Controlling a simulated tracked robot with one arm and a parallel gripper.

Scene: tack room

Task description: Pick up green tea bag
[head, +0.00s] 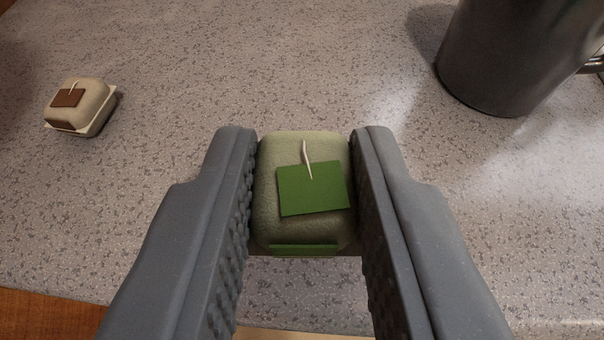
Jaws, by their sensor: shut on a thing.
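The green tea bag (265,205) is a rounded, pale green-grey pouch with a green square tag and a short white string on top. It sits between the two grey fingers of my gripper (304,190), in the middle of the head view. My gripper is shut on it, with a ridged finger pad against its left and right sides. The fingers hide parts of its sides. I cannot tell whether its underside touches the counter.
A similar beige tea bag with a brown tag (82,105) lies on the speckled grey counter (250,60) at the left. A dark metal container (515,55) with a handle stands at the upper right. The counter's front edge shows at the lower left. The counter between them is clear.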

